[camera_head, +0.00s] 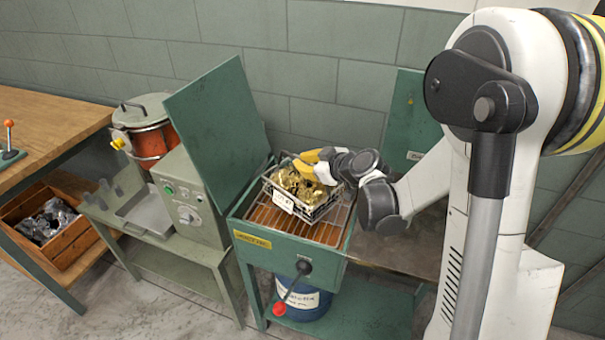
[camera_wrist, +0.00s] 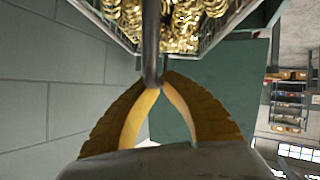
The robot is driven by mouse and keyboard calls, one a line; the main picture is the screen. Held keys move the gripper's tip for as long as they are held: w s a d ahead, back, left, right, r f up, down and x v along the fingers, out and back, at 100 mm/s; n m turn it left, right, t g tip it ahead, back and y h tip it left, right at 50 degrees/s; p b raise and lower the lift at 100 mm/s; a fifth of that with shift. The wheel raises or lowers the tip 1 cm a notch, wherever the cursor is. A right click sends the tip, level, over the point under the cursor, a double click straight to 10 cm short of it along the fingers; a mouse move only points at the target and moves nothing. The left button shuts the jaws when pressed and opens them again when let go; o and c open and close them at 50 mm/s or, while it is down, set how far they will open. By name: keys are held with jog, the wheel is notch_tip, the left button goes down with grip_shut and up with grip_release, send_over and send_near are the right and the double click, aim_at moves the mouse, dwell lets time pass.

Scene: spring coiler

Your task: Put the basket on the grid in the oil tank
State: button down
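The wire basket (camera_head: 327,212) is full of golden springs and carries a white label. It is over the oil tank (camera_head: 290,252), a green box with a yellow label and an opened lid (camera_head: 222,125). The brown grid (camera_head: 262,216) shows around and below the basket; I cannot tell whether the basket touches it. My gripper (camera_head: 316,166) reaches in from the right. In the wrist view its yellow fingers (camera_wrist: 162,82) close on a grey bar of the basket (camera_wrist: 151,50), and springs show beyond it. The far side of the grid is hidden.
A grey-green machine (camera_head: 190,200) stands left of the tank, with an orange pot (camera_head: 150,140) behind it. A blue drum (camera_head: 305,305) stands below. A wooden crate (camera_head: 75,255) is at the far left.

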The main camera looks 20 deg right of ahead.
aim_at(303, 181)
jog(key=shift+f+b, duration=0.7)
jog(key=shift+f, duration=0.95)
jog(key=shift+f, duration=0.2)
jog(key=c, duration=1.6)
grip_release()
jog(key=shift+c, duration=0.2)
jog(key=shift+r, duration=0.1)
jog(key=shift+r, duration=0.1)
